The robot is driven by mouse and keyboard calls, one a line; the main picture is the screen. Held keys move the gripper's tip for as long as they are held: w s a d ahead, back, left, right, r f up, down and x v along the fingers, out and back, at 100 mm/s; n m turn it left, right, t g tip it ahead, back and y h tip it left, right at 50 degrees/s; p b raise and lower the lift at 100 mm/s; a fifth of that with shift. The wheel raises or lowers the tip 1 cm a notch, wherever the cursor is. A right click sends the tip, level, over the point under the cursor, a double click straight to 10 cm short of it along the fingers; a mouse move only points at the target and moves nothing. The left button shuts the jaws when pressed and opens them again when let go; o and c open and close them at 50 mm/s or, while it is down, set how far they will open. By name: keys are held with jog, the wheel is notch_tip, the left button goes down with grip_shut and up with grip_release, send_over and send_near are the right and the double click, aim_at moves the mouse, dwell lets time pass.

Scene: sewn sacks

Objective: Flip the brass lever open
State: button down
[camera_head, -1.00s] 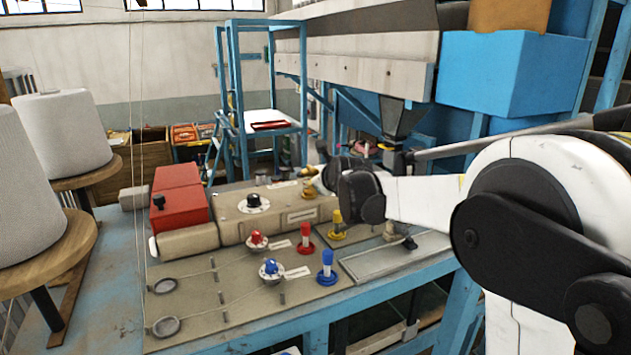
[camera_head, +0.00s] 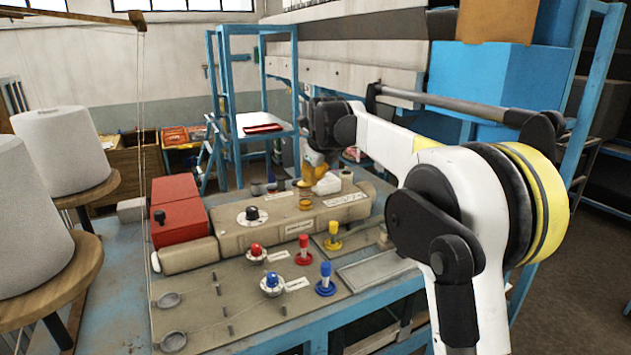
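A small brass-coloured fitting (camera_head: 305,201) stands on the beige machine housing (camera_head: 280,228), towards its back edge. I take it to be the brass lever's place, but the lever arm itself is too small and covered to make out. My arm reaches in from the right, and my gripper (camera_head: 313,178) points down just above and behind this fitting. The fingers are small and blurred against it. I cannot tell whether they touch it or whether they are open or shut.
The panel holds a black dial (camera_head: 252,214), red knobs (camera_head: 256,250), blue knobs (camera_head: 325,276) and a yellow knob (camera_head: 333,230). A red box (camera_head: 179,207) sits left of the housing. White thread cones (camera_head: 62,149) stand at far left. A blue frame (camera_head: 216,95) rises behind.

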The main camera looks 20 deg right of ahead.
jog(key=shift+w+a+r, duration=0.15)
jog(key=shift+w+r, duration=0.6)
jog(key=shift+r, duration=0.2)
jog(key=shift+r+p, duration=0.75)
